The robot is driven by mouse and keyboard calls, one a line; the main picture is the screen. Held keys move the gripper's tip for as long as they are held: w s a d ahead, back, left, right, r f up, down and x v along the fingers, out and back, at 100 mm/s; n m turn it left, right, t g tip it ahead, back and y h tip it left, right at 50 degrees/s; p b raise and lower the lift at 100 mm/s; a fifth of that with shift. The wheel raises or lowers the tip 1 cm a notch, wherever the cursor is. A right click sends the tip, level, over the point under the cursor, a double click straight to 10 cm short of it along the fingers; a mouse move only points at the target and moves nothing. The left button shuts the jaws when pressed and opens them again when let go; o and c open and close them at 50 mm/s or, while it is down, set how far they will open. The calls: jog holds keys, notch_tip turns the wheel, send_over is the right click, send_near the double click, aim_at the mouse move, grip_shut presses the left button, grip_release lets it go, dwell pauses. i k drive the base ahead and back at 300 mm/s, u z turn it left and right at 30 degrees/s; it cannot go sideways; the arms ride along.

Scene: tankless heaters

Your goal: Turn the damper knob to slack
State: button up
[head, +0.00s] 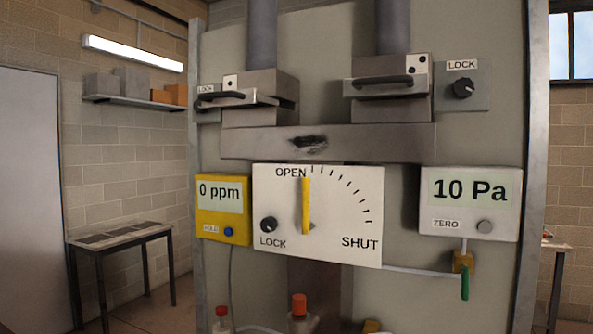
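A white damper panel (330,225) with a dial scale from OPEN to SHUT is at the middle of the head view. Its yellow pointer lever (306,203) stands upright at the OPEN end. A small black round knob (268,224) sits at the panel's lower left, above the label LOCK. No word "slack" is readable by it, and its setting is too small to tell. My gripper is not in view.
A yellow 0 ppm meter (223,228) is at left and a 10 Pa gauge (462,213) at right. Above are two handled boxes (262,85) and another LOCK knob (462,88). Orange- and red-capped bottles (299,305) stand below the panel. A table (118,238) stands left.

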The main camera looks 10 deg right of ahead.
aim_at(268, 224)
jog(key=k, duration=1.25)
jog(key=u, duration=0.5)
jog(key=i, duration=0.9)
jog(key=z, duration=0.3)
